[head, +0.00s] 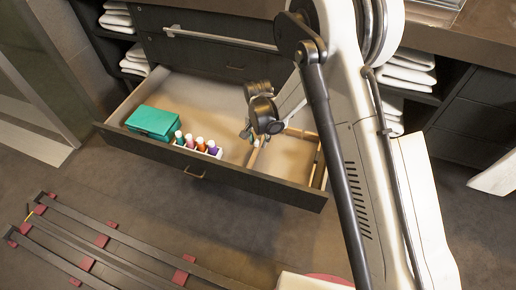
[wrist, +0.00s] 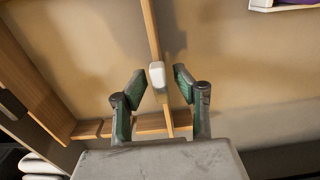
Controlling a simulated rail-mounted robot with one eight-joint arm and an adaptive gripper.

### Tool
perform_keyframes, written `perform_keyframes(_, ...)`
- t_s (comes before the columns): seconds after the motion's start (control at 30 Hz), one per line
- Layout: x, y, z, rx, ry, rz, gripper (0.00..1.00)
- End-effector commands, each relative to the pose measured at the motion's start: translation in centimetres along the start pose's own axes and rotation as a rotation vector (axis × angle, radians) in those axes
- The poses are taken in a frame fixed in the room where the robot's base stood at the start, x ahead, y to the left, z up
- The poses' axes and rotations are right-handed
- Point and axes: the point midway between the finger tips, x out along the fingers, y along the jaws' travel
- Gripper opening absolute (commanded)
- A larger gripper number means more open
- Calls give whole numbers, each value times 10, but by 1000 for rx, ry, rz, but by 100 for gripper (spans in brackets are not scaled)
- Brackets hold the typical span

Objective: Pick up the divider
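The divider is a thin light-wood strip standing in the open drawer; it runs up the middle of the wrist view (wrist: 152,40) and shows below my gripper in the head view (head: 254,156). A small white block or knob (wrist: 157,74) sits on its top edge. My gripper (wrist: 160,80) is open, with one green-sided finger on each side of the strip and the white knob between the tips. I see gaps on both sides of the knob. In the head view my gripper (head: 248,134) is over the drawer and hides part of the divider.
The open drawer (head: 192,92) also holds a teal box (head: 152,121) and several small bottles in a white holder (head: 199,147). Another wood strip (head: 317,165) is near its right end. Towels (head: 405,72) lie on shelves. Dark rails (head: 110,243) lie on the floor.

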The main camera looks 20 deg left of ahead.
Motion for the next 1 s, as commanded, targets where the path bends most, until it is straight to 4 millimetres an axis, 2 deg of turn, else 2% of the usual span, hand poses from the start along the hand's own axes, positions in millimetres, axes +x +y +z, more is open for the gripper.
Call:
perform_keyframes(0.03,12,0,1,0,0,0,29)
perform_keyframes(0.1,22,0,1,0,0,0,29)
perform_keyframes(0.23,32,0,1,0,0,0,29)
perform_keyframes(0.47,32,0,1,0,0,0,27)
perform_keyframes(0.67,31,0,1,0,0,0,1)
perform_keyframes(1.0,31,0,1,0,0,0,0)
